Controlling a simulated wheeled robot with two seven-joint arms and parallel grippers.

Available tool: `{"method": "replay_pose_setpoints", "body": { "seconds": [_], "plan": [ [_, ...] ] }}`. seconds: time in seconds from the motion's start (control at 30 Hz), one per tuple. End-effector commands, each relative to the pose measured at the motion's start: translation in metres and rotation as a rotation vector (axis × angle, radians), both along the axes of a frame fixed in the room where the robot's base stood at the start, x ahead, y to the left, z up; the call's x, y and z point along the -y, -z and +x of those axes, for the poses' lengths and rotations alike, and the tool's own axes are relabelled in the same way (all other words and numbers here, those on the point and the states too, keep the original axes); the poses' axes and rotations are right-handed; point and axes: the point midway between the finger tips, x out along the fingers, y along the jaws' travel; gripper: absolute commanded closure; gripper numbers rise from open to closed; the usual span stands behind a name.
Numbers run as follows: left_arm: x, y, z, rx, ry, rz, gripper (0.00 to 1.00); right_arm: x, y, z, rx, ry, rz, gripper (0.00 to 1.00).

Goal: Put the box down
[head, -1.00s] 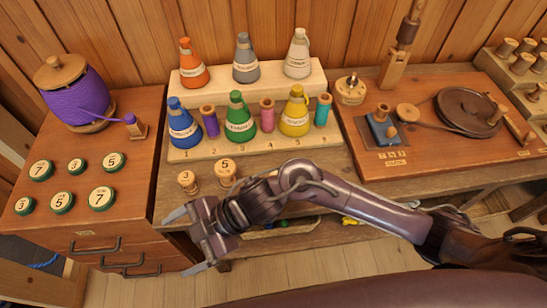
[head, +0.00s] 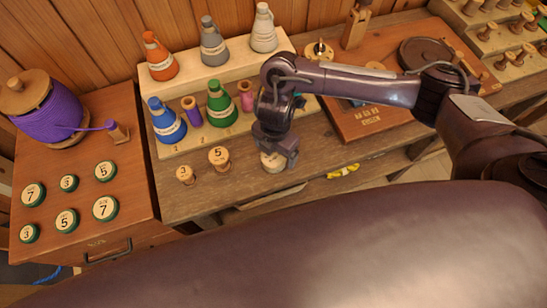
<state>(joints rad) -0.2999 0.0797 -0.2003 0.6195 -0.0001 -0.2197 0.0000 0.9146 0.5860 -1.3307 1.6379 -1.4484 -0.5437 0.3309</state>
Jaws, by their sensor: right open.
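My right gripper (head: 279,152) points down over the front part of the middle bench, to the right of the two small numbered spools. It is open. Just under its fingers is a round pale wooden piece (head: 272,163), partly hidden by the fingers; I cannot tell whether they touch it. No plain square box can be made out. My left gripper is not in view.
Numbered spools 3 (head: 186,175) and 5 (head: 219,159) stand left of the gripper. Behind is a stepped rack (head: 190,145) with coloured flasks and spools. A red-brown cabinet (head: 90,225) with green-rimmed discs is at left. My arm hides part of the rack.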

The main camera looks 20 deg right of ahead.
Motion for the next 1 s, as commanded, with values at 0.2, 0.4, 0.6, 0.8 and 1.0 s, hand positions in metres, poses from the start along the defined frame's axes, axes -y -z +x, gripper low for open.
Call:
{"method": "replay_pose_setpoints", "body": {
  "seconds": [0.2, 0.4, 0.6, 0.8, 1.0],
  "plan": [
    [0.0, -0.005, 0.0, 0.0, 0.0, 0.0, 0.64, -0.001, 0.028, -0.001, -0.001, 0.0, -0.002, 0.1],
    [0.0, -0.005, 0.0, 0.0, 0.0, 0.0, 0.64, -0.002, 0.031, 0.0, 0.001, -0.002, -0.001, 0.1],
    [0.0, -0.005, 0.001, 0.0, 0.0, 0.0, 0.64, -0.002, 0.031, 0.0, 0.0, -0.002, 0.0, 0.26],
    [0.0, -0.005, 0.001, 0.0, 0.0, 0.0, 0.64, -0.002, 0.031, 0.0, 0.0, -0.002, 0.0, 0.52],
    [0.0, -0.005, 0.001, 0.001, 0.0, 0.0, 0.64, -0.002, 0.031, 0.0, 0.0, -0.001, 0.0, 0.62]
  ]
}}
